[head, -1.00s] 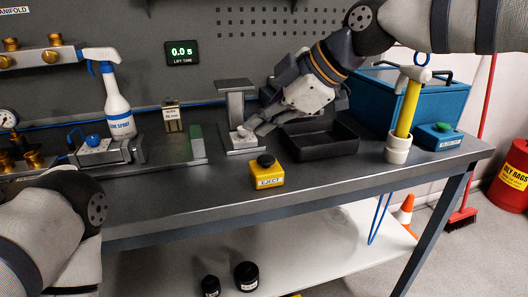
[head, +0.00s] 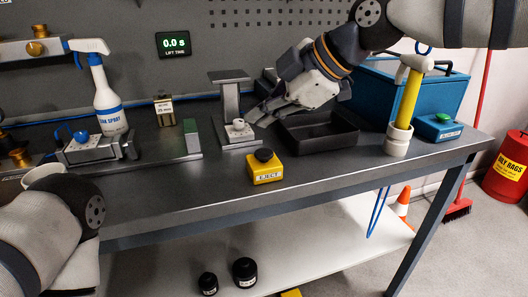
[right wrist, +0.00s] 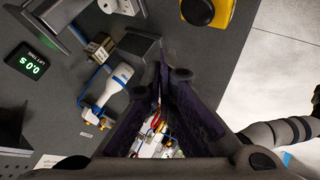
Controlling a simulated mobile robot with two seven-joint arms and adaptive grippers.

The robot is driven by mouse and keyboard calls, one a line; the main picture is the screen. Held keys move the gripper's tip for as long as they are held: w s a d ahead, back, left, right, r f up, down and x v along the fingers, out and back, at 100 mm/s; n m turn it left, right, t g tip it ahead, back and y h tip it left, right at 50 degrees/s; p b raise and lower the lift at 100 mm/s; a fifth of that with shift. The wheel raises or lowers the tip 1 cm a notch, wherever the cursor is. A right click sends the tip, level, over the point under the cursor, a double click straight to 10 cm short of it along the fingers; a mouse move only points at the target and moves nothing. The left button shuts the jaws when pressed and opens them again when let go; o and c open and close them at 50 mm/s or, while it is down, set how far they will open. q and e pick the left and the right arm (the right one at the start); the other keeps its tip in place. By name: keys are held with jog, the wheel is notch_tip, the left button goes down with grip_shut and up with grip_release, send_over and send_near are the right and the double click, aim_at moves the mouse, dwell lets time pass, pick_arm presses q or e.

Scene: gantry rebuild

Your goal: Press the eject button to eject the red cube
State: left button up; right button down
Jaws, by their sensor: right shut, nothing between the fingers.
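The yellow box labelled EJECT (head: 267,175) sits near the table's front edge, with a round black button (head: 264,155) on top. In the right wrist view, the yellow box (right wrist: 222,18) and its black button (right wrist: 197,12) show at the top edge. My right gripper (head: 256,118) is shut and empty, above the table behind the EJECT box and just right of a grey post fixture (head: 230,97). Its fingers (right wrist: 168,74) also show in the right wrist view, clear of the button. I see no red cube in either view. My left gripper is out of view; only its arm shows at left.
A black tray (head: 318,144) lies right of the EJECT box. A yellow-handled hammer (head: 408,100) stands in a white holder beside a green-button box (head: 440,127). A spray bottle (head: 107,103) stands at left. The lift-time display (head: 174,44) reads 0.0 s.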

aim_at(262, 154)
jog(key=shift+f, duration=1.95)
jog(key=shift+f, duration=0.4)
